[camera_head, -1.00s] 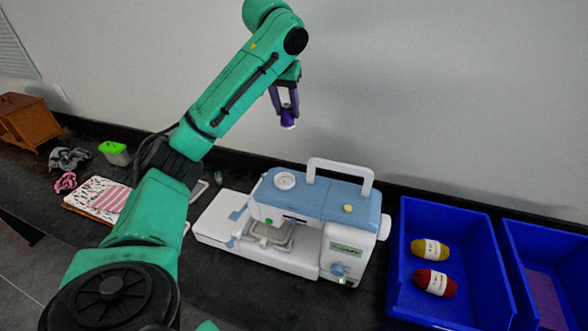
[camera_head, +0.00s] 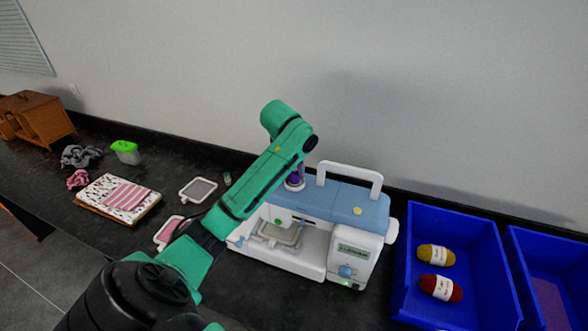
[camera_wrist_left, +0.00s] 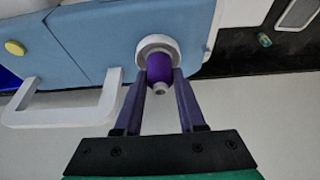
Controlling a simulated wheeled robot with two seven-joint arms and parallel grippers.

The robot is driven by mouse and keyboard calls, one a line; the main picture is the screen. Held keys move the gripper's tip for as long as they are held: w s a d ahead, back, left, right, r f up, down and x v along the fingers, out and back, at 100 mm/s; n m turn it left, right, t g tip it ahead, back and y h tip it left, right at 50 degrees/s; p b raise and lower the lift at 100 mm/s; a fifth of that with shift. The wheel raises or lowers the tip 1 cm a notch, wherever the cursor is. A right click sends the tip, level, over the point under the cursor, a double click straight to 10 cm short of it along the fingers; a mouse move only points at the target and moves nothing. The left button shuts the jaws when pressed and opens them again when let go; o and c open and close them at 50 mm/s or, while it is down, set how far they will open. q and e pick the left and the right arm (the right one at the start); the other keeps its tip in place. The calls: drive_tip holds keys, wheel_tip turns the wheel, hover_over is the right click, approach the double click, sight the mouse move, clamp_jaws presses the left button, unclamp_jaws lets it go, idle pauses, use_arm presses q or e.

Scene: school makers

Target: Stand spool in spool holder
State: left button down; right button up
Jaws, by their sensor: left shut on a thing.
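The purple spool (camera_wrist_left: 159,70) is between the two fingers of my left gripper (camera_wrist_left: 161,80), which is shut on it. In the head view the spool (camera_head: 294,180) shows small and partly hidden behind my left arm, at the top left of the blue and white sewing machine (camera_head: 340,204). The spool holder, a white round cup (camera_wrist_left: 147,45) on the machine's top, is directly in line with the spool's far end. The spool overlaps the cup's opening in the left wrist view. I cannot tell how deep it sits. My right gripper is not in view.
The machine's white carry handle (camera_head: 350,170) stands up beside the holder. Blue bins (camera_head: 470,222) with yarn balls are at the right. A notebook (camera_head: 120,196), embroidery frames and a green-lidded box (camera_head: 126,150) lie at the left. The wall is close behind.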

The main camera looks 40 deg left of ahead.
use_arm(q)
drive_tip(key=c, duration=0.9)
unclamp_jaws()
drive_tip(key=shift+w+f, duration=0.15)
drive_tip(key=shift+f, duration=0.05)
drive_tip(key=o, duration=0.4)
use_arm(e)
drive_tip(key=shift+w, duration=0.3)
use_arm(q)
drive_tip(key=shift+r, duration=0.2)
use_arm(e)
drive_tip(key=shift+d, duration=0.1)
